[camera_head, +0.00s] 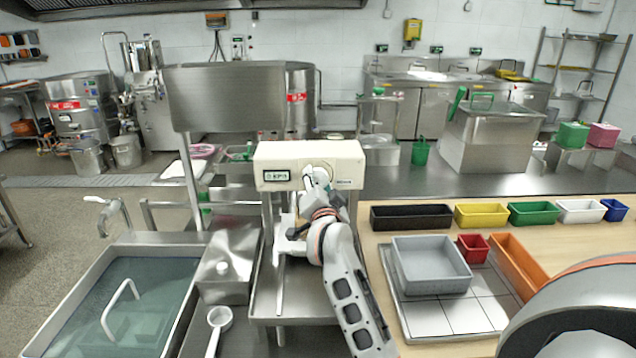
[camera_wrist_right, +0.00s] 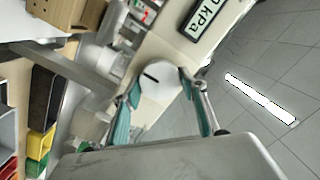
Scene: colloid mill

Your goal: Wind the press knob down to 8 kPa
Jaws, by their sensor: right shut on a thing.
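The press (camera_head: 290,152) is a cream box in the middle of the head view, with a small display (camera_head: 276,176) on its front left. The display shows a kPa reading; its digit is too small to read surely. In the right wrist view the display (camera_wrist_right: 203,15) is cut off at the top edge. The press knob (camera_wrist_right: 154,76) is round and pale with a black mark. My right gripper (camera_wrist_right: 159,86) has its teal fingertips on either side of the knob, shut on it. In the head view my right gripper (camera_head: 316,178) covers most of the knob. My left gripper is out of view.
A water-filled sink (camera_head: 85,270) is at the left. A wooden table at the right holds a grey bin (camera_head: 430,279), a red bin (camera_head: 473,246), an orange bin (camera_head: 520,266) and a row of coloured bins at the back. My arm fills the lower right corner.

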